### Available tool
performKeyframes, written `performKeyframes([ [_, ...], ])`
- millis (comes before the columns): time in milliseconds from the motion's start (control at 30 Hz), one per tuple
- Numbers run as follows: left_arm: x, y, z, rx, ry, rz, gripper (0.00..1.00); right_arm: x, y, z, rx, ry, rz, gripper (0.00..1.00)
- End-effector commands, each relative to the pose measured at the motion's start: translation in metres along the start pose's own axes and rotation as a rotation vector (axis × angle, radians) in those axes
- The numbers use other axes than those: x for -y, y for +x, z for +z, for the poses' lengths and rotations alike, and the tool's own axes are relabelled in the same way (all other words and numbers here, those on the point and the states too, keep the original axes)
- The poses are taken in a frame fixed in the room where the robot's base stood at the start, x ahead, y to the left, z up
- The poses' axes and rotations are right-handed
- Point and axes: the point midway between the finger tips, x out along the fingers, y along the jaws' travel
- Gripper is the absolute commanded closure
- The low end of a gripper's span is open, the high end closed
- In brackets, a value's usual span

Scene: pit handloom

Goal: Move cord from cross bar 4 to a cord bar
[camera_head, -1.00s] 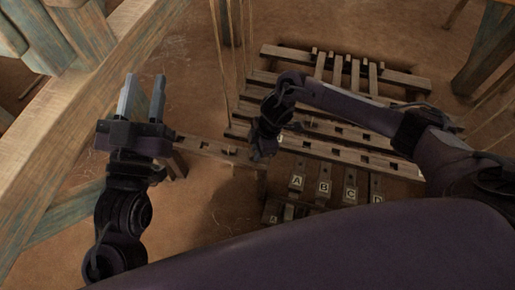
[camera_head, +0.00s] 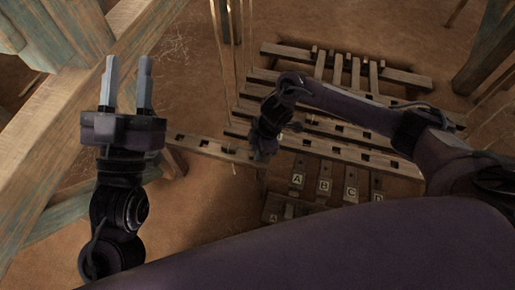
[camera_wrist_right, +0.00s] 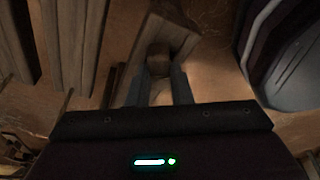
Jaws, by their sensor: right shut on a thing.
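Slotted wooden cross bars (camera_head: 345,153) lie across the treadle area in the head view; I cannot tell which is cross bar 4. Thin pale cords (camera_head: 243,45) hang at the upper middle. My right gripper (camera_head: 262,150) reaches down by the left ends of the bars. In the right wrist view its fingers (camera_wrist_right: 158,80) are shut on a small wooden block (camera_wrist_right: 158,60), which lies against a wooden bar (camera_wrist_right: 178,38). I cannot make out a cord at this block. My left gripper (camera_head: 127,72) is open and empty, fingers pointing up, left of the bars.
Lettered treadles (camera_head: 323,187) stand below the bars, partly hidden by my arm. A slotted beam (camera_head: 215,149) runs left of my right gripper. A thick wooden frame (camera_head: 60,115) stands behind my left gripper. Bare earth floor (camera_head: 190,90) lies between.

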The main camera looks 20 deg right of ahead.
Motion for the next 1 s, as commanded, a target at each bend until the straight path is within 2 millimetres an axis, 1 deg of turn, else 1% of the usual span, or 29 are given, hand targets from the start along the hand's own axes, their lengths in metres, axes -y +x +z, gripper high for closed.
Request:
performKeyframes([
  [267, 0.0, 0.0, 0.0, 0.0, 0.0, 0.0, 0.64, 0.0, 0.0, 0.0, 0.0, 0.0, 0.0, 1.0],
  [300, 0.0, 0.0, 0.0, 0.0, 0.0, 0.0, 0.64, 0.0, 0.0, 0.0, 0.0, 0.0, 0.0, 0.76],
  [467, 0.0, 0.0, 0.0, 0.001, 0.0, 0.0, 0.64, 0.0, 0.0, 0.0, 0.0, 0.0, 0.0, 0.56],
  [833, 0.0, 0.001, 0.001, 0.011, 0.001, -0.001, 0.64, 0.0, -0.003, 0.0, 0.0, 0.0, 0.0, 0.56],
  [867, 0.0, 0.0, 0.004, 0.028, 0.0, 0.0, 0.64, 0.0, -0.004, 0.0, 0.0, 0.0, 0.0, 0.56],
  [1000, -0.001, -0.007, 0.033, 0.163, -0.008, -0.001, 0.64, 0.0, -0.013, -0.001, -0.001, 0.0, 0.001, 0.56],
])
